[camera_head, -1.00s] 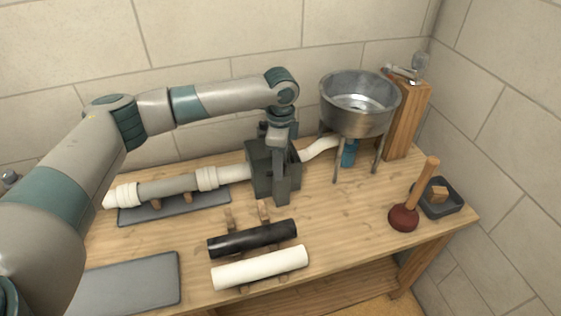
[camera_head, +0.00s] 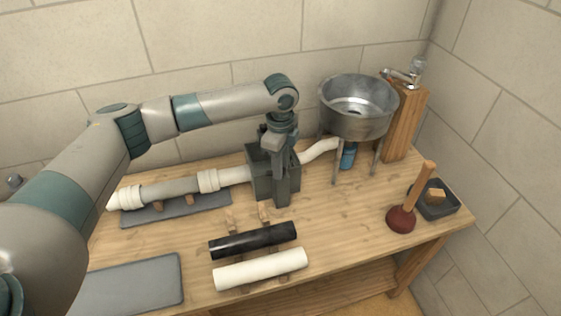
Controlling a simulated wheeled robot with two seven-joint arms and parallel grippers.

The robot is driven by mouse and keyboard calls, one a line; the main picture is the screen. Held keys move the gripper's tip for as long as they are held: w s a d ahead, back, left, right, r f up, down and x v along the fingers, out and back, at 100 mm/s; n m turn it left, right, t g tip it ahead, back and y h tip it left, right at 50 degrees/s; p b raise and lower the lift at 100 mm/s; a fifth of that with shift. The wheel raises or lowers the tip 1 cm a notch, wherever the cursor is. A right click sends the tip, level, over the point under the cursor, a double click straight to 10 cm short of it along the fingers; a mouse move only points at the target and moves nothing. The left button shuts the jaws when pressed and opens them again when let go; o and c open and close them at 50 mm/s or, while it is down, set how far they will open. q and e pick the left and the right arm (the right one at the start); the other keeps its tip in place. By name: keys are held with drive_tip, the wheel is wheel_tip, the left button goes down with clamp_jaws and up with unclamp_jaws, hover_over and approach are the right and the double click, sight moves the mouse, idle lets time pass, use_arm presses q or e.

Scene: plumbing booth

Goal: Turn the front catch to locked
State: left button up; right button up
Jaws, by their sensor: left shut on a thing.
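A dark grey box-like fixture (camera_head: 262,184) stands on the bench with white pipe entering on its left and leaving on its right. My left gripper (camera_head: 280,190) points down at the front of this fixture, its fingers against or just before its front face. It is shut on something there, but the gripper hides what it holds. The front catch cannot be made out behind the fingers, so its position cannot be told. My right gripper is not in view.
A metal basin (camera_head: 338,122) on legs stands right of the fixture. A black pipe (camera_head: 252,240) and a white pipe (camera_head: 261,269) lie on rests in front. A plunger (camera_head: 402,219) and a dark tray (camera_head: 452,210) are at the right. A grey mat (camera_head: 128,287) lies front left.

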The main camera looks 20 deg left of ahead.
use_arm(q)
drive_tip(key=m+p, duration=0.2)
drive_tip(key=m, duration=0.1)
drive_tip(key=shift+r+m, duration=0.2)
drive_tip(key=shift+m, duration=0.1)
drive_tip(key=m+p, duration=0.1)
drive_tip(key=m, duration=0.3)
drive_tip(key=shift+w+m+p, duration=0.1)
drive_tip(key=shift+m+p, duration=0.2)
drive_tip(key=m, duration=0.3)
drive_tip(key=shift+m, duration=0.3)
drive_tip(key=shift+o, duration=0.2)
drive_tip(key=shift+m, duration=1.8)
drive_tip(key=shift+w, duration=0.1)
drive_tip(key=o, duration=0.9)
drive_tip(key=shift+d, duration=0.1)
drive_tip(key=shift+c, duration=0.2)
drive_tip(key=shift+o, duration=0.8)
drive_tip(key=shift+f, duration=0.1)
